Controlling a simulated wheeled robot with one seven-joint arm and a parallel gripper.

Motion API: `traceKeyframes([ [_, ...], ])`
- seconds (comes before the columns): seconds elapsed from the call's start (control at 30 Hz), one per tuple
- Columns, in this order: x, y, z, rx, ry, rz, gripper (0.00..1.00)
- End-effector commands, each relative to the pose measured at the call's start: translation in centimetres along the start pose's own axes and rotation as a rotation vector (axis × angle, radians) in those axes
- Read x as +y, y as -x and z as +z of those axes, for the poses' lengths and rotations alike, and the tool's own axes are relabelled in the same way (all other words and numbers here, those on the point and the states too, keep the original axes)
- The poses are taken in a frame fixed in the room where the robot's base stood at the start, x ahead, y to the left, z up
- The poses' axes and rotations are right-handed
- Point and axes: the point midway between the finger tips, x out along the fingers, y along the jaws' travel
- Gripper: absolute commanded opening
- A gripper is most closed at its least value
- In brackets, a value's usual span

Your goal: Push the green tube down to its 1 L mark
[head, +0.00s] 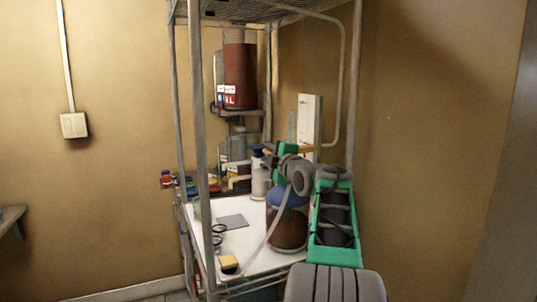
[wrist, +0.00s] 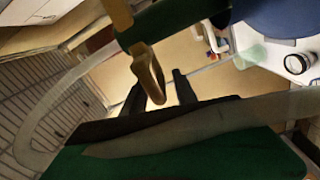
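A bottle (head: 287,232) of dark red-brown liquid with a blue top (head: 288,197) stands on the white shelf. A pale clear hose (head: 262,247) hangs down beside it. My gripper (head: 269,157) is above and slightly left of the blue top, pointing left. In the wrist view, a dark green bar (wrist: 180,20) crosses the top, with a brass-coloured piece (wrist: 148,72) beside it. I cannot tell whether this bar is the green tube. Two dark prongs stand apart below it. No 1 L mark is readable. What my gripper holds, if anything, is unclear.
The bottle stands inside a metal rack (head: 197,150) with upright posts. A red container (head: 240,78) is higher up. Walls stand close behind and right.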

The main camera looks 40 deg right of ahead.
Motion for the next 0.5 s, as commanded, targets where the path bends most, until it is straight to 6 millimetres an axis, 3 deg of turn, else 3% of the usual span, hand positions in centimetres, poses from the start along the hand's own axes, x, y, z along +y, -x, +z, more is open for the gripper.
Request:
traceKeyframes([
  [0.3,-0.1,6.1,0.1,-0.003,0.002,0.003,0.34],
  [0.5,0.0,7.4,0.0,0.000,0.001,0.001,0.34],
])
